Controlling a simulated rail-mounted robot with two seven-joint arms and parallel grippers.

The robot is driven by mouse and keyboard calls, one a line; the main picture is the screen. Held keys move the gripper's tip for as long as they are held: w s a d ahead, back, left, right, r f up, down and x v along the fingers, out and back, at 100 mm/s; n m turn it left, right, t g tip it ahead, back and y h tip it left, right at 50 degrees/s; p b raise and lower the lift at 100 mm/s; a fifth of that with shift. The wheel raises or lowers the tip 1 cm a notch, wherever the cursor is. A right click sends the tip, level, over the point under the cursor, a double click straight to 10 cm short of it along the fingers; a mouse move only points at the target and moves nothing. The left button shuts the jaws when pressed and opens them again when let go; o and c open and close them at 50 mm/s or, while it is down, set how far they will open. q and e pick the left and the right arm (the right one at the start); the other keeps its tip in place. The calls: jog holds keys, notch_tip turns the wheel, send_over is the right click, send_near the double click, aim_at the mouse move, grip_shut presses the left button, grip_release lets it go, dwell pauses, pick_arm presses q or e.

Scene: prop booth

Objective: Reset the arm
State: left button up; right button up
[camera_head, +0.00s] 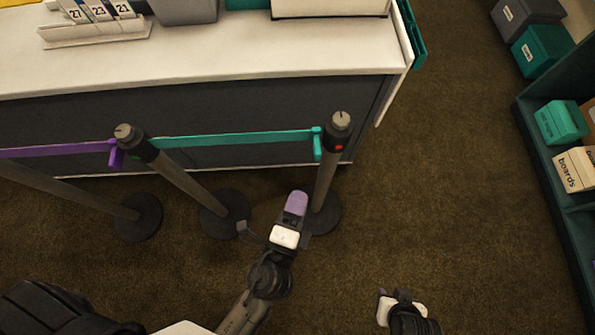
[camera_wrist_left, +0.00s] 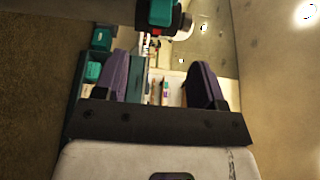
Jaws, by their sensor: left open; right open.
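My left gripper (camera_head: 295,207) is in front of the right-hand stanchion post (camera_head: 327,180), below the post's top in the head view. In the left wrist view its two purple-padded fingers (camera_wrist_left: 160,82) stand wide apart with nothing between them. The dark post top with its teal belt end and red button (camera_wrist_left: 165,18) shows beyond the fingers at the top of that view. I cannot tell whether the gripper touches the post. My right gripper (camera_head: 382,303) is low in the head view, mostly hidden by its own wrist, with no object seen at it.
A teal belt (camera_head: 235,138) runs from the right-hand post to a second post (camera_head: 180,180); a purple belt (camera_head: 60,150) continues left. A white-topped counter (camera_head: 230,60) stands behind. A teal shelf (camera_head: 545,170) with boxes is at the right. The brown carpet (camera_head: 440,190) between is clear.

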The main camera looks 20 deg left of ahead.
dwell(0.7)
pick_arm(q)
jog(key=s+a+f+n+g+p, duration=0.1)
jog(key=s+a+f+n+g, duration=0.3)
jog(key=s+f+n+g, duration=0.25)
jog(key=s+a+f+n+g, duration=0.3)
jog(key=f+n+g, duration=0.2)
jog(key=n+g, duration=0.3)
jog(key=s+a+r+n+p, duration=0.1)
jog(key=a+r+p, duration=0.7)
jog(key=r, duration=0.1)
notch_tip(320, 180, up, 37)
jog(key=p, duration=3.6)
jog(key=shift+s+h+p, duration=0.2)
jog(key=shift+h+p, duration=0.2)
